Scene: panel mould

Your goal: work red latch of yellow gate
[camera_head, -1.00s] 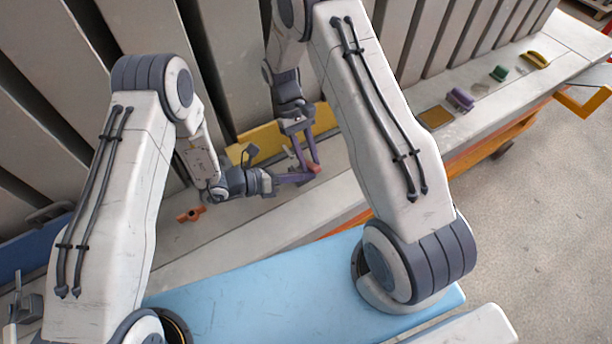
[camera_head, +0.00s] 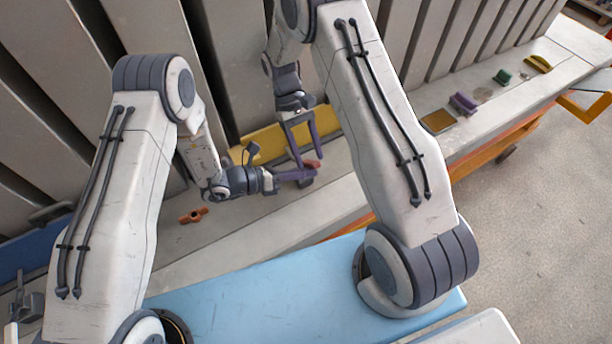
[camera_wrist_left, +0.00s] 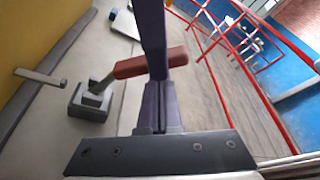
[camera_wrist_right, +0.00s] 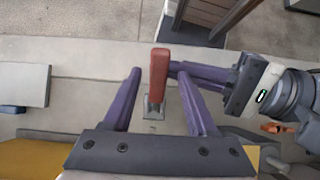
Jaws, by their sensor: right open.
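The red latch handle (camera_head: 312,164) stands on a small grey block on the ledge, in front of the yellow gate (camera_head: 268,142). In the left wrist view the handle (camera_wrist_left: 130,67) sits on a slanted grey stem above its block (camera_wrist_left: 92,100). My right gripper (camera_head: 305,160) is open. In the right wrist view the handle (camera_wrist_right: 159,75) lies between its spread fingers, apart from both. My left gripper (camera_head: 312,174) has its fingers together, with tips at the handle's side. Contact is hard to tell. A purple finger hides part of the handle in the left wrist view.
An orange-red fitting (camera_head: 193,215) lies on the ledge to the left. A brown-yellow plate (camera_head: 438,121), a purple piece (camera_head: 463,103), a green piece (camera_head: 502,76) and a yellow handle (camera_head: 538,64) lie to the right. Tall grey panels stand behind. My two grippers are very close together.

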